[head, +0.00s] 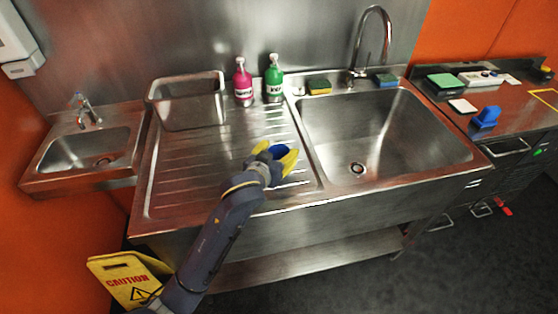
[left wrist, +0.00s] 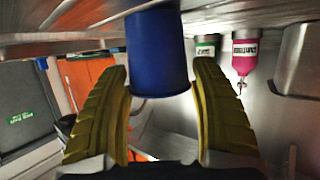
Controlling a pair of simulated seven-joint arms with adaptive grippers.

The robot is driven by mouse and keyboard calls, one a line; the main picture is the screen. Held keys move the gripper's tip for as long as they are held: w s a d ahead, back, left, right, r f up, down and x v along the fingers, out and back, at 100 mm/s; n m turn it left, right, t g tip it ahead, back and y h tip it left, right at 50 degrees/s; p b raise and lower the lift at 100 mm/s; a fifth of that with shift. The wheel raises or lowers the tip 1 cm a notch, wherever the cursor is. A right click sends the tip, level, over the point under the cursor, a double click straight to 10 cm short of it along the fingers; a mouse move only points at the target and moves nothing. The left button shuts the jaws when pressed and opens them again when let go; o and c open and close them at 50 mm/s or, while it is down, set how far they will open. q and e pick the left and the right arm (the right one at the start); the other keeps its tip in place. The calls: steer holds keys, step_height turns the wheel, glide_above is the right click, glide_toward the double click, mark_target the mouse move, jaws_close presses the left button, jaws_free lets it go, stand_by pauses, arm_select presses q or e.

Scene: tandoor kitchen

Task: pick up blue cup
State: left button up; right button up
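The blue cup (head: 278,152) stands on the ribbed drainboard (head: 190,165) of the large sink, near its front right part. My left gripper (head: 275,158) reaches it from the front, with a yellow finger on each side of it. In the left wrist view, which appears upside down, the blue cup (left wrist: 158,50) lies between the tips of the two yellow fingers (left wrist: 161,75). The fingers are spread wide, and thin gaps seem to show beside the cup. My arm hides part of the cup in the head view. My right gripper is not in view.
A pink bottle (head: 242,83) and a green bottle (head: 273,80) stand behind the drainboard, beside a metal container (head: 188,105). The sink basin (head: 385,135) with its tap (head: 370,40) is to the right. Another blue item (head: 487,117) sits on the right counter.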

arm_select(q)
steer(key=c, duration=0.8)
steer(key=shift+o, duration=0.2)
